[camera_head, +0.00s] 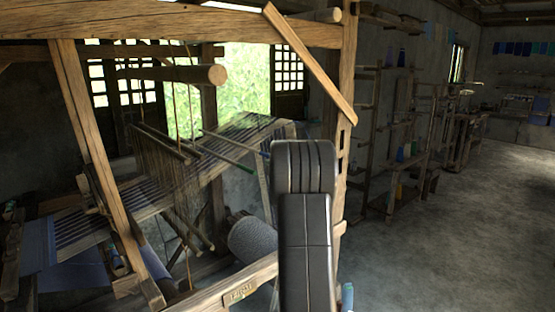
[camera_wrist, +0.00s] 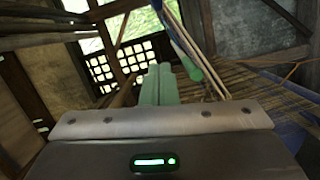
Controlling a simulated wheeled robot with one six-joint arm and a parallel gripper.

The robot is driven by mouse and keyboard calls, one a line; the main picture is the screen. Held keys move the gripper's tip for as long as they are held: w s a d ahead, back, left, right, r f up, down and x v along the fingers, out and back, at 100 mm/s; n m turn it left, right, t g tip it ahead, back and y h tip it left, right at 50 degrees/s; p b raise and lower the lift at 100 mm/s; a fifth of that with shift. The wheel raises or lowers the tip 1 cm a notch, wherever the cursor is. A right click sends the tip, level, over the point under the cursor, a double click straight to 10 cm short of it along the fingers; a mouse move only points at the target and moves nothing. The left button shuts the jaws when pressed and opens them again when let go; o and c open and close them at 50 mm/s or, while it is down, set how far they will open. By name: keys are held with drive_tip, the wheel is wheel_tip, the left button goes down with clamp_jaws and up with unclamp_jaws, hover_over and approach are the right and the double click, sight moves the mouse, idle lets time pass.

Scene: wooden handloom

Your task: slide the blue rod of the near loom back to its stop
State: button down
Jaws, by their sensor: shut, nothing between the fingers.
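The near loom (camera_head: 95,140) is a large wooden frame filling the left half of the head view. Two thin rods stick out to the right over its warp. The upper rod (camera_head: 235,143) ends in a bluish tip close to my dark arm; the lower rod (camera_head: 222,158) ends in a green tip. A rod with a green end (camera_wrist: 190,66) lies just right of the fingertips, seemingly apart. My arm hides the gripper in the head view.
A slanted brace (camera_head: 310,65) and an upright post (camera_head: 345,110) stand close to my arm. A wrapped roll (camera_head: 252,238) and lower beam (camera_head: 225,287) lie below. Shelves (camera_head: 400,150) line the back wall. The floor (camera_head: 440,240) at right is clear.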

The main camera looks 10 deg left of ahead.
drive_tip(key=w+a+f+p, duration=0.1)
drive_tip(key=w+a+p, duration=0.2)
drive_tip(key=w, duration=0.7)
drive_tip(key=shift+f+p, duration=0.15)
drive_tip(key=shift+p, duration=1)
